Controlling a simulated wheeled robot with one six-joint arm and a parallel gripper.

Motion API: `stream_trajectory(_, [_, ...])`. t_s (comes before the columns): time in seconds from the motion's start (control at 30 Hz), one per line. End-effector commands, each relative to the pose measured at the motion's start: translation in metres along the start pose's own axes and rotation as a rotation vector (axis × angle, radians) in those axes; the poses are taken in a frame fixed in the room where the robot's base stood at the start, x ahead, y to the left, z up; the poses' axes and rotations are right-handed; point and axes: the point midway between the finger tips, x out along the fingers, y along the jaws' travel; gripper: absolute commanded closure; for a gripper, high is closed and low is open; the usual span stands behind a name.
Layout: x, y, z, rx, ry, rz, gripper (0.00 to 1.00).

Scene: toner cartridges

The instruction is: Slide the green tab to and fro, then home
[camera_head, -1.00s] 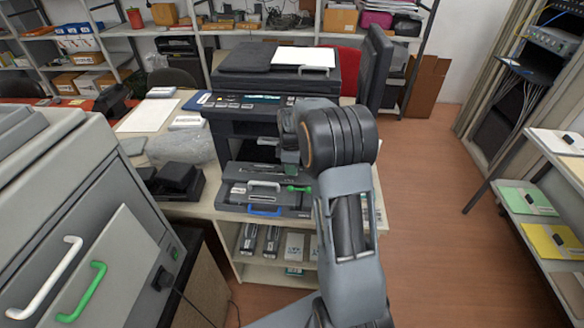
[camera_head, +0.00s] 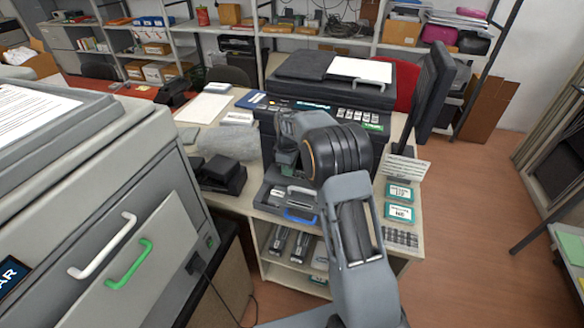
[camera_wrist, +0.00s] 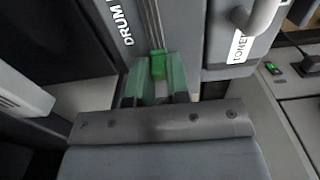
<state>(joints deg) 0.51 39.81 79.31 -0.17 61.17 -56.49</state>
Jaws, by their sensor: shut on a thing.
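The green tab (camera_wrist: 158,65) shows in the wrist view at the lower end of a narrow metal strip (camera_wrist: 152,25), beside a grey panel lettered "DRUM". My gripper (camera_wrist: 157,78) has a greenish finger on each side of the tab and is shut on it. In the head view my wrist (camera_head: 287,150) is in front of the dark printer (camera_head: 320,115), over its open front.
A pulled-out grey part with a blue handle (camera_head: 300,217) lies below my wrist. A large grey cabinet (camera_head: 130,235) with white and green handles stands at the left. A white handle (camera_wrist: 262,15) is close on the right of my gripper. Open floor lies to the right.

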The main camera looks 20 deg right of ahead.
Motion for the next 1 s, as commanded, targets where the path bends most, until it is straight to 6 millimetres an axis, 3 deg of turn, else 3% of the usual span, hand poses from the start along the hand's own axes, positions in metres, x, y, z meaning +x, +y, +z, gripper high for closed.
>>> stream_trajectory(0.2, [-0.002,0.0,-0.004,-0.001,0.012,0.006,1.0])
stream_trajectory(0.23, [-0.002,0.0,-0.004,0.0,0.012,0.007,0.81])
stream_trajectory(0.47, [-0.002,0.002,0.0,0.005,0.008,0.005,0.59])
stream_trajectory(0.77, [-0.004,0.002,0.001,0.006,0.006,0.004,0.57])
stream_trajectory(1.0, [-0.037,0.004,0.002,0.008,0.008,0.007,0.57])
